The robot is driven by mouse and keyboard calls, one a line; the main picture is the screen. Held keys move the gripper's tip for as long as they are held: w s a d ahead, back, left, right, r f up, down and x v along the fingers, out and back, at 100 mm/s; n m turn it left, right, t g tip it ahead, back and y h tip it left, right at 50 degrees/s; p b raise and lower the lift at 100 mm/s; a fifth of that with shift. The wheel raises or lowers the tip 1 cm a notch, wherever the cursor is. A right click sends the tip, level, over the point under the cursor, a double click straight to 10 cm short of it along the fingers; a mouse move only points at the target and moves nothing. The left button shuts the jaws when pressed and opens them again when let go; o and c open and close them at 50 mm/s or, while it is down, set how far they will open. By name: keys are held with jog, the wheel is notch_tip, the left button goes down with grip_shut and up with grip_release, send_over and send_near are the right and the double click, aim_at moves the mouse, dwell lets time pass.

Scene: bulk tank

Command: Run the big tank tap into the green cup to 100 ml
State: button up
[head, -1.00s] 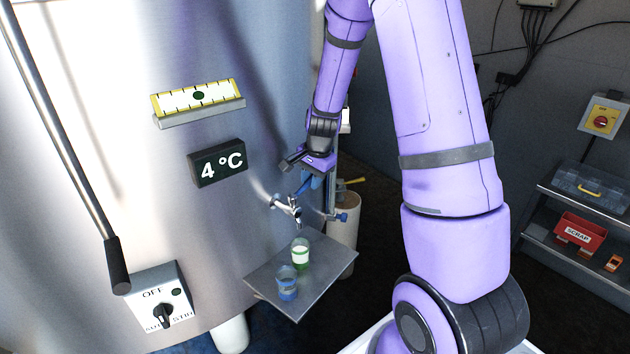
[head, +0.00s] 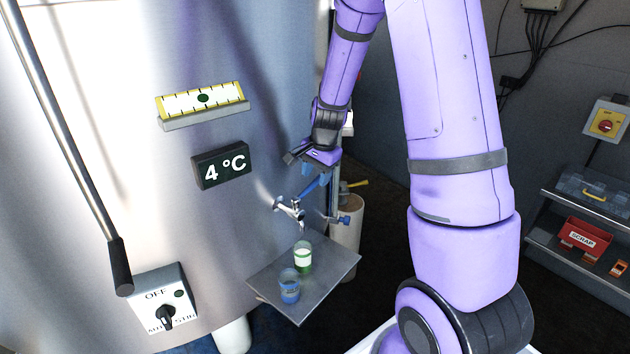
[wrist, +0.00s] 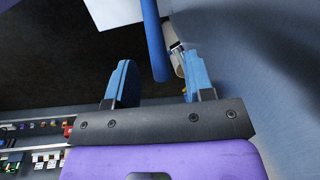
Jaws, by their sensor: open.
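The big tank tap (head: 289,208) is a metal spout on the tank wall, with a blue lever (head: 311,188) rising from it. The green cup (head: 303,258) stands upright on the metal shelf below the spout. It has a white band in its middle; I cannot tell whether this is milk or a marking. No clear stream shows. My gripper (head: 318,172) is just above the lever. In the wrist view, my gripper (wrist: 158,84) is open, with a blue bar, apparently the lever (wrist: 153,35), showing between its fingers without visible contact.
A blue cup (head: 289,288) stands in front of the green cup on the shelf (head: 325,285). A 4 °C display (head: 221,166), a yellow-edged gauge (head: 201,102) and a rotary switch (head: 163,305) are on the tank (head: 110,200). A red scrap bin (head: 584,238) sits on shelving at right.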

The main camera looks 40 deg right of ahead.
notch_tip(320, 180, up, 8)
jog(key=s, duration=0.1)
jog(key=shift+s+d, duration=0.2)
jog(key=shift+d, duration=0.05)
dwell(0.4)
jog(key=s+a+r+n+t, duration=0.1)
jog(key=s+a+r+n, duration=0.4)
jog(key=r, duration=0.3)
jog(key=s+a+r+n, duration=0.2)
jog(key=s+n, duration=0.1)
jog(key=s, duration=0.4)
jog(key=s+a+r+n+t, duration=0.1)
jog(key=s+a+r+n, duration=0.2)
jog(key=s, duration=0.4)
jog(key=s+a+r+n+t, duration=0.1)
jog(key=s+a+r+n, duration=0.1)
jog(key=s, duration=0.5)
jog(key=shift+s+a+r+n+h, duration=0.2)
jog(key=shift+a+r+n+h, duration=0.2)
jog(key=shift+r+n, duration=0.25)
